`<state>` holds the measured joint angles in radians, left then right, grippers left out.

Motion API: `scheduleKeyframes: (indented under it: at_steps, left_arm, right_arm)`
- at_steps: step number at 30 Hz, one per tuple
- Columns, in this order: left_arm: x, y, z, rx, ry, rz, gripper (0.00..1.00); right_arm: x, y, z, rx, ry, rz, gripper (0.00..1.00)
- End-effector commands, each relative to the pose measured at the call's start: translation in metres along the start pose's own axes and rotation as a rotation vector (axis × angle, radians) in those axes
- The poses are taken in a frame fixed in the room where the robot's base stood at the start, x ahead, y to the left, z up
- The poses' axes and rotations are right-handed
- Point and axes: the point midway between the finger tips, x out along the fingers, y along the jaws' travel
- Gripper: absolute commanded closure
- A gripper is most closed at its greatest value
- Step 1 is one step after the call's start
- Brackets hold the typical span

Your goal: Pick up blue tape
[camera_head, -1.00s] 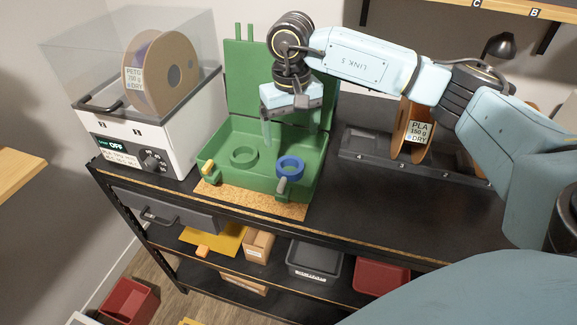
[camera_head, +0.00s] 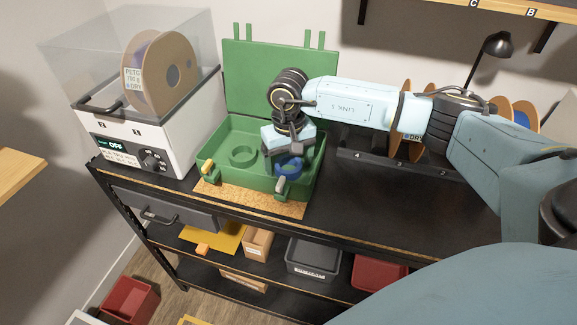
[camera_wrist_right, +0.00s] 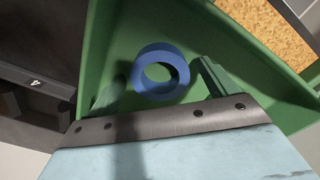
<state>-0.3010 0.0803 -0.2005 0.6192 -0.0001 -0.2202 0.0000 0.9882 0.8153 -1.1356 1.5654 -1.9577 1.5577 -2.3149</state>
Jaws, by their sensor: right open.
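The blue tape (camera_head: 290,171) is a thick ring in the right part of the open green case (camera_head: 247,185). In the right wrist view the tape (camera_wrist_right: 144,79) lies on the green floor, with its hole facing up. My right gripper (camera_head: 284,160) is low over the tape and partly covers it in the head view. In the right wrist view its fingers stand apart, one on each side of the tape, and the gripper (camera_wrist_right: 160,88) is open and empty. I cannot tell whether a finger touches the tape. My left gripper is not in view.
A green ring (camera_head: 243,156) is in the case's left part. The case lid (camera_head: 250,75) stands open behind. A filament dryer (camera_head: 150,135) is at left, and a rack (camera_head: 395,163) with spools at right. The front right bench top (camera_head: 370,210) is clear.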

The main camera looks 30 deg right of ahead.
Motion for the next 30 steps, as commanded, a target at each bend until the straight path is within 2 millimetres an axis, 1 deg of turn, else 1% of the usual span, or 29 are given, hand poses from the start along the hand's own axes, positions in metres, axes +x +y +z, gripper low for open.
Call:
scheduleKeyframes:
  at_steps: [1,2,12,13,19,22,26,30]
  left_arm:
    - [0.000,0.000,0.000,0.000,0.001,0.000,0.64]
    - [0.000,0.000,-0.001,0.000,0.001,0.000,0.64]
    - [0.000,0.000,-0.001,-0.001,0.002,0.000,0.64]
    - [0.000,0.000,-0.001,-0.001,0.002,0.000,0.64]
    - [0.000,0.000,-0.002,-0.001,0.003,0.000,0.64]
    - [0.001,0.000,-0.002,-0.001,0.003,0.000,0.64]
    - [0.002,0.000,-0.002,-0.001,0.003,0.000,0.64]
    - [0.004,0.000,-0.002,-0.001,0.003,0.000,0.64]
  right_arm:
    - [0.000,0.000,0.000,0.000,0.000,0.000,0.15]
    - [0.000,0.000,0.000,0.000,0.000,0.000,0.18]
    - [-0.001,0.000,0.000,0.000,0.000,0.000,0.62]
    - [-0.001,0.000,0.000,0.000,0.000,0.000,0.63]
    - [-0.002,0.000,0.000,0.000,0.001,0.000,0.64]
    - [-0.008,0.000,-0.001,0.000,0.003,-0.001,0.64]
    - [-0.030,0.000,-0.001,-0.002,0.005,-0.001,0.64]
    - [-0.059,0.000,-0.001,0.000,0.006,-0.001,0.64]
